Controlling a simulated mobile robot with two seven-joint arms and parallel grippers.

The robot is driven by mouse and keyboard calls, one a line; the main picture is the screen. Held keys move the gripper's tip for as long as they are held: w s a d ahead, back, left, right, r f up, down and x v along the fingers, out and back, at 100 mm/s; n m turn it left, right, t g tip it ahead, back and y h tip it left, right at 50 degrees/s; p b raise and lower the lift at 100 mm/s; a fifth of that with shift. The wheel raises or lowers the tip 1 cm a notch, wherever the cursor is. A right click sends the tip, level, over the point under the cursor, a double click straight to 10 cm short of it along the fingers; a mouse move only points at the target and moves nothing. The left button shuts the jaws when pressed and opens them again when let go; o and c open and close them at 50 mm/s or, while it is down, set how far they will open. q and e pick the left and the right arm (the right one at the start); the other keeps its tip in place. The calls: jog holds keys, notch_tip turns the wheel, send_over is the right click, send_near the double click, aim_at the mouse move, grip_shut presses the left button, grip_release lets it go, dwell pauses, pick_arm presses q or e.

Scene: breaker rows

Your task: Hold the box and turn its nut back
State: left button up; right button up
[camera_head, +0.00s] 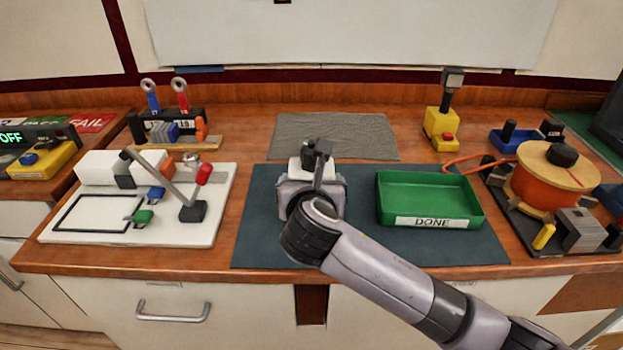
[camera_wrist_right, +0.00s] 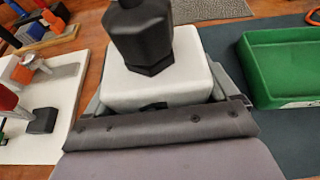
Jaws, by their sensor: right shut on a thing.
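The box (camera_wrist_right: 150,85) is white and stands on the dark mat. It carries a black nut (camera_wrist_right: 140,35) with flat sides on its top. In the head view the box (camera_head: 298,166) shows only in part behind my right gripper (camera_head: 312,184), and the nut (camera_head: 309,153) stands up above it. My right gripper is shut on the box, with a finger along each side in the wrist view. My left gripper is not in view.
A green tray (camera_head: 431,221) labelled DONE stands right of the box on the dark mat (camera_head: 262,235). A white board (camera_head: 95,235) with a lever and small parts lies left. An orange spool (camera_head: 545,190) is far right. A grey cloth (camera_head: 335,125) lies behind.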

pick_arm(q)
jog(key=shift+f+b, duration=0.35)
pick_arm(e)
jog(key=shift+f, duration=1.2)
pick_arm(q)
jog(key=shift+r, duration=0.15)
pick_arm(e)
jog(key=shift+p, duration=0.5)
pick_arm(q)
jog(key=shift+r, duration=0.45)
pick_arm(e)
jog(key=shift+f, duration=0.1)
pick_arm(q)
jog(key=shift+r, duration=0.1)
pick_arm(e)
jog(key=shift+f, duration=0.15)
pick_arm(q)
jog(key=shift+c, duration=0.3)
